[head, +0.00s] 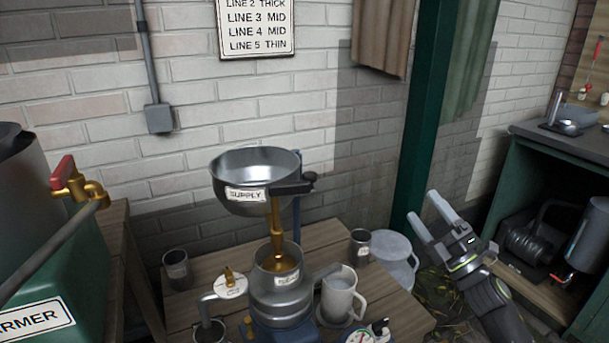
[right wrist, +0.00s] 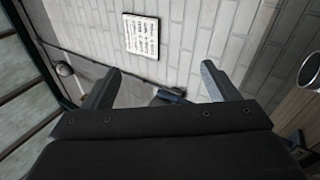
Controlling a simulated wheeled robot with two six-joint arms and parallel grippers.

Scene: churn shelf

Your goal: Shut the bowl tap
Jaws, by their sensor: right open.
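The steel supply bowl (head: 255,185) sits in a dark holder above the bench, with a "SUPPLY" label on its front. A brass fitting (head: 277,230) hangs below the bowl and reaches down into a labelled steel vessel (head: 282,290). I cannot make out the bowl tap's lever or its position. A dark knob (head: 309,177) shows at the right end of the holder. My right gripper (head: 424,207) is open and empty, well to the right of the bowl and apart from it. Its two open fingers also show in the right wrist view (right wrist: 160,85). My left gripper is not in view.
A green post (head: 420,120) rises behind my right gripper. A red-handled brass tap (head: 75,185) is on the green warmer at left.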

